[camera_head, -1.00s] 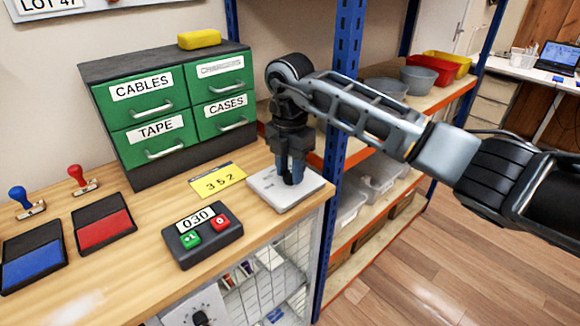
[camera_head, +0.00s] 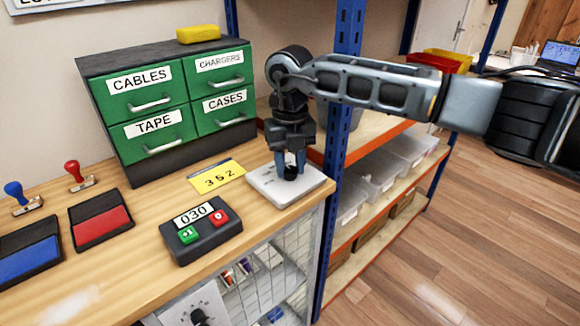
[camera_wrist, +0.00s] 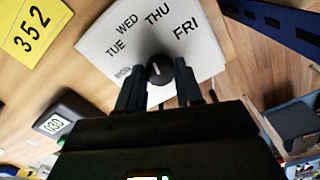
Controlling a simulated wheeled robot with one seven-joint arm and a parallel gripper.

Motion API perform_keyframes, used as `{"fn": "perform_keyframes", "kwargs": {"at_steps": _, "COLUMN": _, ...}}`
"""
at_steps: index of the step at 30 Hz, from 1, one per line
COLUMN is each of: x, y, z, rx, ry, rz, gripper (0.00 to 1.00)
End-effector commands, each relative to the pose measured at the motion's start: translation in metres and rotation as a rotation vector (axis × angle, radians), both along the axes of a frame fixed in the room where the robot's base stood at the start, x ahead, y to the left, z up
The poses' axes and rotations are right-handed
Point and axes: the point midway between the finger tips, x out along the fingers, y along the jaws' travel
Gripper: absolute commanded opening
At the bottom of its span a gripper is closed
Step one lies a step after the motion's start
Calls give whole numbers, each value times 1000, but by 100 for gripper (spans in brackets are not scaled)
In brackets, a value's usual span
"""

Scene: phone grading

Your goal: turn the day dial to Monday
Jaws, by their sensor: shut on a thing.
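The day dial is a black knob (camera_wrist: 158,72) on a white plate (camera_wrist: 100,42) lying on the workbench. TUE, WED, THU and FRI are readable around it in the wrist view, and MON is partly hidden by a finger. A short white mark on the knob points up, slightly left, roughly between WED and THU; its exact setting is hard to tell. My gripper (camera_head: 290,166) points down over the plate (camera_head: 262,188) in the head view, its fingers on either side of the knob (camera_head: 291,174), shut on it.
A yellow 352 card (camera_head: 217,177) and a dark 030 counter box (camera_head: 202,232) lie left of the plate. A green drawer cabinet (camera_head: 160,108) stands behind. A blue shelf post (camera_head: 345,100) rises close to the right. Ink pads (camera_head: 100,220) are further left.

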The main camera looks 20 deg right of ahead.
Motion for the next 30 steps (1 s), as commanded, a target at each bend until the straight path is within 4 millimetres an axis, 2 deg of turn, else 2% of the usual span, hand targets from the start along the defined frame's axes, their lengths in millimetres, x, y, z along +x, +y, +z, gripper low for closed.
{"fn": "perform_keyframes", "kwargs": {"at_steps": 30, "x": 1, "y": -1, "z": -1, "rx": -3, "ry": -2, "rz": 964, "gripper": 5}}
